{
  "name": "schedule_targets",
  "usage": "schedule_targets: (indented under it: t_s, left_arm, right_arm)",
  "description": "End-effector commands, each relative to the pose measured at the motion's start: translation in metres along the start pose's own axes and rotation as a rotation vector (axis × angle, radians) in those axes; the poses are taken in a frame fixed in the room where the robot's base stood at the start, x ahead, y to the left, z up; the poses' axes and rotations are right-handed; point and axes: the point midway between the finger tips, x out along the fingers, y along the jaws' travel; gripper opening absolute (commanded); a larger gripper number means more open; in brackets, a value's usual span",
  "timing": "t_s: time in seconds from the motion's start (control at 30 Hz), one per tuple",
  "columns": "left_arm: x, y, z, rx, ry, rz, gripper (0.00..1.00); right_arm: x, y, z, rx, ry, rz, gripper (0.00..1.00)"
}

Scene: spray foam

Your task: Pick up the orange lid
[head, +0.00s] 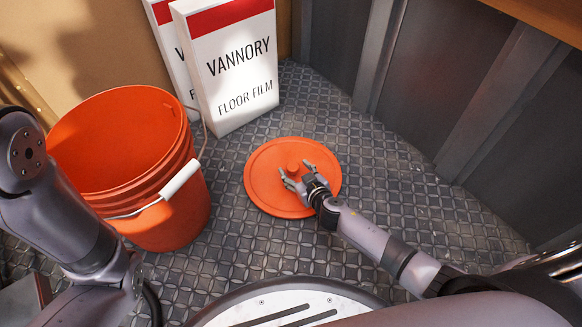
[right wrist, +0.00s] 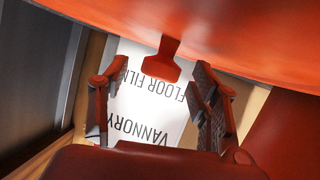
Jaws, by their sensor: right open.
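The round orange lid (head: 262,185) lies flat on the patterned metal floor, with a small knob (head: 293,168) in its middle. My right gripper (head: 296,170) is open above the lid, its fingertips near the knob. In the right wrist view the lid's orange underside-lit surface (right wrist: 230,32) fills the top, and the knob (right wrist: 162,67) sticks out between the two spread fingers, with gaps on both sides. I cannot tell whether the fingers touch the lid. My left arm shows at the left, but its gripper is out of view.
An open, empty orange bucket (head: 175,220) with a white handle grip stands left of the lid. White and red VANNORY floor film boxes (head: 235,70) stand behind it. A dark ribbed wall (head: 430,90) runs along the right. The floor right of the lid is clear.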

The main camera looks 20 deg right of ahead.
Motion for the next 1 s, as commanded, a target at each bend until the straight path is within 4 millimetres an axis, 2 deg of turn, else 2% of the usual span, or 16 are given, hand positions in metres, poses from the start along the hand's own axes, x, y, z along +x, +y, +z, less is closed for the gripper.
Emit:
schedule_targets:
  t_s: [0.3, 0.53, 1.0]
  left_arm:
    - [-0.0019, 0.0003, 0.0001, 0.000, -0.001, 0.000, 0.97]
    - [-0.0007, 0.0002, -0.0055, 0.000, 0.009, 0.000, 0.97]
    - [-0.0016, 0.0000, -0.0018, 0.001, 0.002, 0.000, 0.97]
  right_arm:
    - [-0.0001, -0.0022, 0.0025, 0.000, -0.001, 0.000, 0.57]
    - [0.0000, -0.0020, 0.0025, 0.000, -0.001, 0.000, 0.41]
    - [0.0001, -0.0019, 0.0024, 0.000, -0.001, 0.001, 0.10]
